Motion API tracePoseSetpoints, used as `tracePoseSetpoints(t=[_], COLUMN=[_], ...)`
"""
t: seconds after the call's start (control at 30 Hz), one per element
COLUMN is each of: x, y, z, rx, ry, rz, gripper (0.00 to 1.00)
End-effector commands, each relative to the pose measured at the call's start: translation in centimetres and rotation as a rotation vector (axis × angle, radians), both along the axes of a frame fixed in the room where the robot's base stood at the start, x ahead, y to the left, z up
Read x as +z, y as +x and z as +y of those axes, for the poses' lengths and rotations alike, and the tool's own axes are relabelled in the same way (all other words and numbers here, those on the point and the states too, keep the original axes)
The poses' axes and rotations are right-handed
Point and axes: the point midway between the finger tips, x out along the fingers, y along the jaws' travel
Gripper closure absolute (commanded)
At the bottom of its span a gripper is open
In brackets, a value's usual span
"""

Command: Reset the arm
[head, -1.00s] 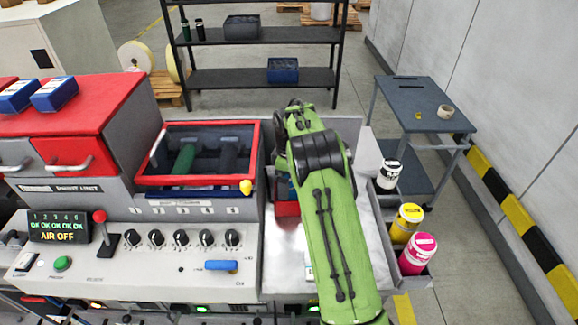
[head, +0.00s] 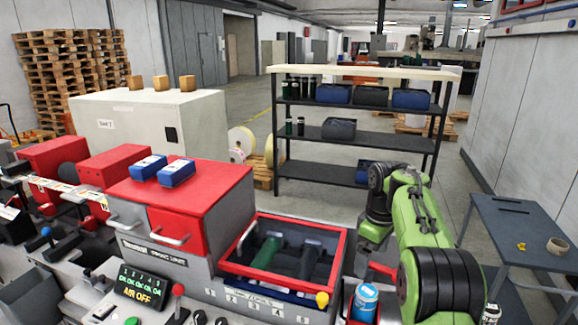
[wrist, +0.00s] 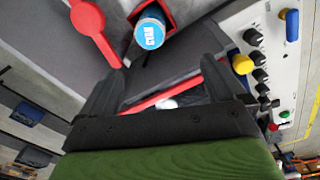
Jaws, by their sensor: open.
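My green arm stands at the lower right of the head view, folded, with its dark wrist end turned down beside the red-rimmed tray. In the wrist view my gripper (wrist: 160,66) is open, its two dark fingers wide apart with nothing held between them. A blue can with a white label (wrist: 150,32) sits in a red holder beyond the fingertips, apart from them. The same blue can shows in the head view (head: 365,298), below my wrist. The fingertips are not clear in the head view.
The red-rimmed tray (head: 232,262) holds dark and green rolls. The control panel's AIR OFF display (head: 142,287) is at the lower left. A grey side table (head: 510,222) with a small cup (head: 557,245) stands at right. A shelf rack (head: 350,146) stands behind, with open floor between.

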Motion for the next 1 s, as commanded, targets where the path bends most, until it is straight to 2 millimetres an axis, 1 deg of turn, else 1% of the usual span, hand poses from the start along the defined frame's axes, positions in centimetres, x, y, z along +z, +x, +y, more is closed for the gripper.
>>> tracePoseSetpoints(t=[0.03, 0.1, 0.17, 0.2, 0.27, 0.3, 0.37, 0.4, 0.47, 0.5, 0.57, 0.6, 0.67, 0.7, 0.73, 0.8, 0.87, 0.9, 1.0], x=[1.3, 3.0, 4.1, 4.7, 5.4, 5.7, 5.9, 5.8, 5.5, 5.1, 4.3, 3.6, 2.2, 1.2, 0.5, -1.1, -2.1, -2.5, -3.0], y=[-1.4, -3.5, -5.5, -7.0, -9.3, -10.9, -13.4, -15.1, -17.7, -19.5, -22.1, -23.8, -26.3, -27.8, -28.8, -30.7, -31.8, -32.3, -32.8], z=[1.1, 2.5, 3.6, 4.3, 5.3, 5.9, 6.6, 7.1, 7.8, 8.1, 8.5, 8.8, 9.0, 9.0, 9.1, 9.1, 9.0, 9.0, 8.9], rx=[-0.037, -0.102, -0.157, -0.194, -0.247, -0.283, -0.336, -0.371, -0.425, -0.457, -0.509, -0.543, -0.593, -0.625, -0.647, -0.689, -0.716, -0.727, -0.741], ry=[0.005, 0.017, 0.028, 0.035, 0.048, 0.056, 0.069, 0.078, 0.092, 0.102, 0.117, 0.128, 0.145, 0.155, 0.162, 0.177, 0.186, 0.190, 0.194], rz=[-0.029, -0.066, -0.096, -0.115, -0.146, -0.165, -0.195, -0.214, -0.243, -0.262, -0.291, -0.310, -0.338, -0.355, -0.367, -0.390, -0.404, -0.411, -0.416], gripper=[0.03, 0.03, 0.03, 0.03, 0.03, 0.03, 0.03, 0.03, 0.03, 0.03, 0.03, 0.03, 0.03, 0.03, 0.03, 0.03, 0.03, 0.03, 0.03])
